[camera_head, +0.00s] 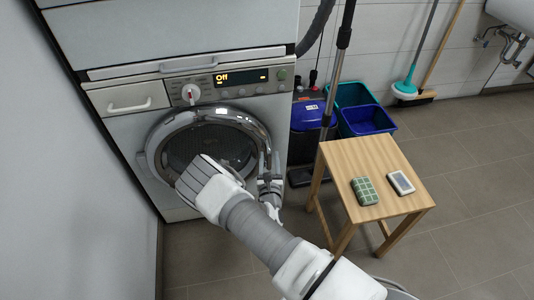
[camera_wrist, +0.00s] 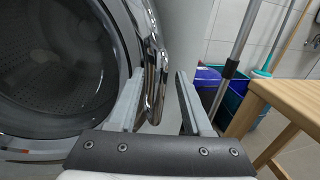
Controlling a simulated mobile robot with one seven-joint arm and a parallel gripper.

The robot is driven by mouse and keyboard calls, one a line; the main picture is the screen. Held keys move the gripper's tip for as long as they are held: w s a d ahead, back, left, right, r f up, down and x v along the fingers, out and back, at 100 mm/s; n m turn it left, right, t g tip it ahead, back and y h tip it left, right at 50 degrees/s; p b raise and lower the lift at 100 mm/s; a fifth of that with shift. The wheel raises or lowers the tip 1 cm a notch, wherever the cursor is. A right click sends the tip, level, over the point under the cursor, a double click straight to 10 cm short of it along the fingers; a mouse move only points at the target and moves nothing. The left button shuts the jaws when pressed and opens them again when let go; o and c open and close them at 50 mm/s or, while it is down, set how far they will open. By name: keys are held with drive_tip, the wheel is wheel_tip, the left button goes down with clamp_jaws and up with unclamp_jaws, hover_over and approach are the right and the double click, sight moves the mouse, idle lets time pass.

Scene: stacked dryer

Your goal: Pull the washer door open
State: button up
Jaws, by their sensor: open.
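The washer (camera_head: 225,120) stands at the left in the head view, with its round, chrome-rimmed door (camera_head: 165,135) on the front. The door looks closed, but my arm covers part of it. In the wrist view the door (camera_wrist: 112,25) fills the left side, with the drum showing through it. A chrome handle (camera_wrist: 152,60) runs along the door's right edge. My gripper (camera_wrist: 160,76) is open, with one finger on each side of the handle. I cannot tell whether a finger touches it. In the head view my gripper (camera_head: 269,182) is at the door's right edge.
A small wooden table (camera_head: 345,160) stands right of the washer, holding a green patterned item (camera_head: 364,190) and a white-framed item (camera_head: 401,183). Blue bins (camera_head: 367,120) and a vacuum tube (camera_head: 338,75) are behind it. A grey wall (camera_head: 75,190) is close on the left.

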drive_tip(key=shift+w, duration=0.45)
clamp_jaws()
idle(1.3)
